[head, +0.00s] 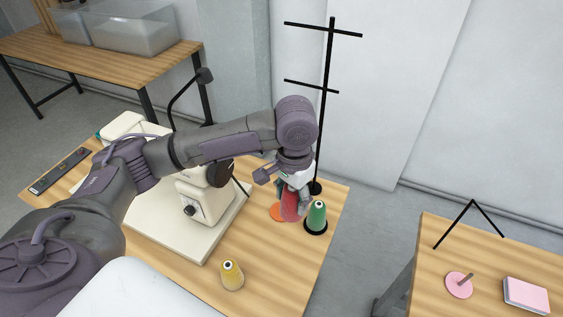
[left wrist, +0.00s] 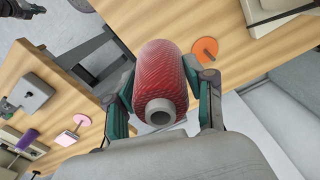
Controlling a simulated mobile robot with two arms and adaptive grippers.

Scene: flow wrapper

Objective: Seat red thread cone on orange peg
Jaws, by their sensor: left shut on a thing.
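The red thread cone (left wrist: 160,80) is held between the two fingers of my left gripper (left wrist: 166,92), its hollow end facing the wrist camera. In the head view the red cone (head: 290,208) hangs below my left gripper (head: 293,191), which partly covers it. The orange peg (left wrist: 207,54) stands on a round orange base on the wooden table. In the left wrist view it is just beyond and right of the cone, and the cone is not on it. In the head view only part of the orange base (head: 276,212) shows left of the cone. My right gripper is out of view.
A green cone (head: 316,215) on a black base stands close right of the red cone. A black thread stand (head: 325,100) rises behind. A white sewing machine (head: 205,200) is left, a yellow cone (head: 231,274) in front. A right table holds a pink peg (head: 460,284).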

